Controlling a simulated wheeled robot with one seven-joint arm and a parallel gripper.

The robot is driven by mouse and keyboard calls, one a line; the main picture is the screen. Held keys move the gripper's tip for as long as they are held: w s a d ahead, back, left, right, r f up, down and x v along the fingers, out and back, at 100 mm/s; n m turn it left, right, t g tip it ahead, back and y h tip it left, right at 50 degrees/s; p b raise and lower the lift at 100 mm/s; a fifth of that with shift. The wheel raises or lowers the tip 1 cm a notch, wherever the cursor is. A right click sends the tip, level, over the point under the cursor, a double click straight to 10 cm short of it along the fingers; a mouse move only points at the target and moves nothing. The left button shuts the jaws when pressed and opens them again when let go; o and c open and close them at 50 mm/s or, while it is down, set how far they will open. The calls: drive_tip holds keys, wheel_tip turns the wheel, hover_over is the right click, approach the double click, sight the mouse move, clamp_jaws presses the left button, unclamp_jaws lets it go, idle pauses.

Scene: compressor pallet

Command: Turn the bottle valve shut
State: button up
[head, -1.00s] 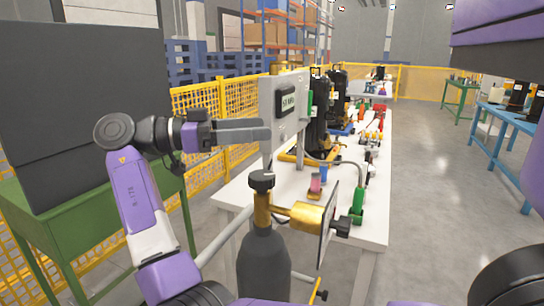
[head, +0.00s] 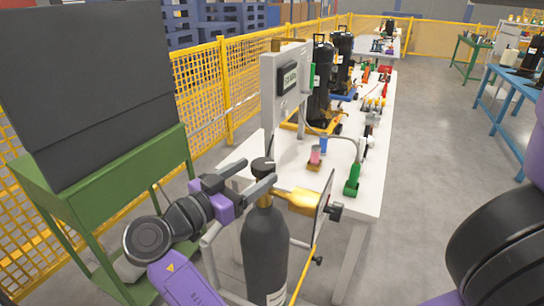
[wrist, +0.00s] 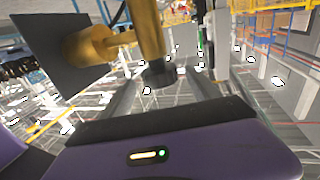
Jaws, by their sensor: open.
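The dark grey gas bottle (head: 265,245) stands upright in front of the white bench. Its brass valve (head: 263,193) has a black round knob (head: 262,164) on top; a brass regulator (head: 297,200) sticks out to the right. My gripper (head: 261,172) is open, coming in from the left at knob height. In the head view its two fingertips lie on either side of the knob. In the wrist view the knob (wrist: 158,74) shows between the fingertips with a gap on each side; no contact is visible.
A grey panel with a display (head: 287,80) stands on the white bench (head: 290,178) just behind the bottle. A dark flat plate (head: 324,208) sits at the regulator. A green stand (head: 110,193) is at the left, with yellow fencing (head: 228,95) behind. Open floor lies right of the bench.

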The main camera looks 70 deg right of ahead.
sight(273, 164)
drive_tip(key=p+x, duration=0.1)
drive_tip(key=x, duration=0.5)
drive_tip(key=shift+s+d, duration=0.15)
drive_tip(key=shift+d, duration=0.2)
drive_tip(key=shift+c, duration=0.4)
drive_tip(key=c, duration=1.3)
drive_tip(key=shift+f, duration=0.1)
drive_tip(key=shift+g+b, duration=0.3)
drive_tip(key=shift+b, duration=0.15)
drive_tip(key=m+g+b, duration=0.1)
drive_tip(key=m+g+y+b, duration=0.1)
drive_tip(key=shift+s+a+f+g+b, duration=0.1)
drive_tip(key=shift+s+f+g+b, duration=0.1)
drive_tip(key=shift+g+b, duration=0.1)
drive_tip(key=m+g+y+b, duration=0.2)
drive_tip(key=g, duration=0.1)
drive_tip(key=m+g+y+b, duration=0.1)
drive_tip(key=y, duration=0.1)
drive_tip(key=shift+s+a+r+m, duration=0.25)
drive_tip(key=shift+s+a+m, duration=0.05)
drive_tip(key=shift+s+m, duration=0.1)
drive_tip(key=shift+r+g+b, duration=0.1)
drive_tip(key=shift+g+b, duration=0.2)
